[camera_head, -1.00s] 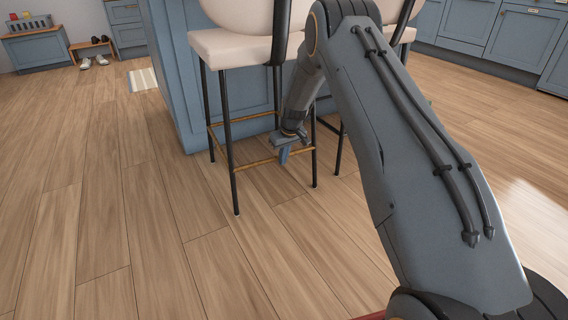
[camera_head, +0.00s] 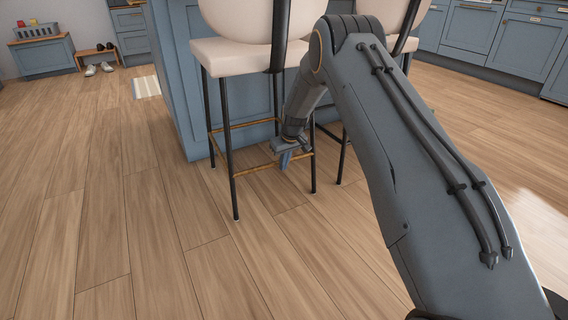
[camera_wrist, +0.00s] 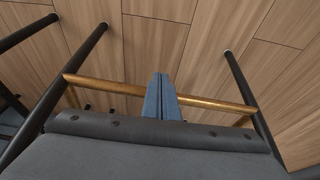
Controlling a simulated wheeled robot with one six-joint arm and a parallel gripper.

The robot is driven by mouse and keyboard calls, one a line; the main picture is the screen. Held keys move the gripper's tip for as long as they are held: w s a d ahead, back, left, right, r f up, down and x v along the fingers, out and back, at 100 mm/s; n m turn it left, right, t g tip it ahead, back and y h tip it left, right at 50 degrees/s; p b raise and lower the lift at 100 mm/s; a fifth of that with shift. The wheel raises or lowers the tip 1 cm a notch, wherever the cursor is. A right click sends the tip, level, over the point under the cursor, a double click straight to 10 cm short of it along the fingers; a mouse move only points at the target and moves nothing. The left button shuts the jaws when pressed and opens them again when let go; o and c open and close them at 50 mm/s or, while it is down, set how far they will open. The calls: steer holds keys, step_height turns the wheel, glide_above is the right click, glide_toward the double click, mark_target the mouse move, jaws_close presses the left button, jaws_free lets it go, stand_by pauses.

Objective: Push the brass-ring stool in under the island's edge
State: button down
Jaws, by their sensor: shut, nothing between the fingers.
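The brass-ring stool has a cream seat (camera_head: 235,53), thin black legs and a brass foot ring (camera_head: 252,168). It stands upright at the island (camera_head: 178,85), its near legs out on the floor in front of the blue panel. My gripper (camera_head: 286,160) is shut and empty, low at the ring's near side. In the wrist view, the shut fingers (camera_wrist: 160,90) overlap the brass bar (camera_wrist: 112,86) between two black legs. I cannot tell whether they touch it. My arm hides part of the stool's right side.
A second cream-seated stool (camera_head: 404,45) stands to the right, partly behind my arm. Blue cabinets (camera_head: 482,35) line the back right. A low bench with shoes (camera_head: 96,58) and a pale mat (camera_head: 146,87) lie far left. The wood floor at left is clear.

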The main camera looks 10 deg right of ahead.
steer(key=s+d+r+p, duration=0.2)
steer(key=s+r+p, duration=0.4)
steer(key=r, duration=0.3)
steer(key=s+a+r+n+g, duration=0.1)
steer(key=s+a+r, duration=0.85)
steer(key=s, duration=0.25)
steer(key=s+a+r+g, duration=0.1)
steer(key=s+a+r, duration=0.8)
steer(key=s+r, duration=0.25)
steer(key=s+d+r+n+g, duration=0.1)
steer(key=s+r, duration=0.2)
steer(key=s, duration=1.3)
steer(key=s+r+n, duration=0.1)
steer(key=s+r, duration=0.1)
steer(key=s, duration=1.5)
steer(key=d+r+m+p, duration=0.2)
steer(key=d+r+p, duration=0.5)
steer(key=p, duration=0.6)
steer(key=d+r+m+p, duration=0.2)
steer(key=d+r+p, duration=0.5)
steer(key=r+p, duration=0.5)
steer(key=d+r+m+h+p, duration=0.1)
steer(key=d+r+m+p, duration=0.2)
steer(key=d+r+p, duration=0.4)
step_height(320, 180, up, 3)
steer(key=p, duration=0.7)
steer(key=shift+w+r, duration=0.15)
steer(key=shift+w, duration=0.15)
